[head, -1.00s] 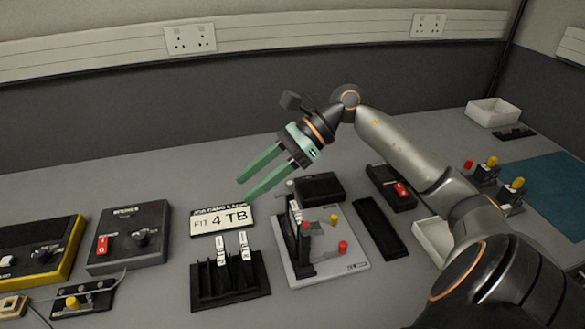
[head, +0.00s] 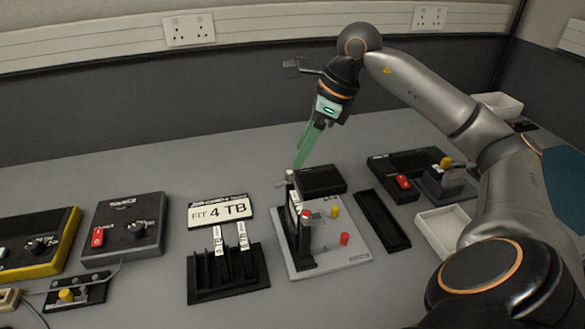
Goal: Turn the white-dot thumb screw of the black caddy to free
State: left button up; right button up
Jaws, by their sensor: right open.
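A grey plate (head: 325,263) on the bench carries an upright black piece (head: 304,240) with white labels, likely the black caddy. Two red knobs, one at the front (head: 344,239) and one by the upright piece (head: 306,213), and a yellow knob (head: 333,211) show on this unit. A small pale-topped post (head: 290,176) stands at its back left. No white dot can be made out at this size. My right gripper (head: 300,163) points down just above and behind the post, its green fingers open and overlapping from this angle. It holds nothing visible. My left gripper is out of view.
A black box (head: 320,181) sits at the plate's back, close to the fingers. A long black tray (head: 382,220) and a white tray (head: 441,232) lie right. Bench behind is clear.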

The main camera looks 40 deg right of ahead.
aim_at(290, 172)
jog(key=x, duration=0.5)
jog(key=shift+w+a+f, duration=0.1)
jog(key=shift+w+f, duration=0.1)
jog(key=shift+f, duration=0.15)
jog(key=shift+c, duration=0.4)
grip_shut()
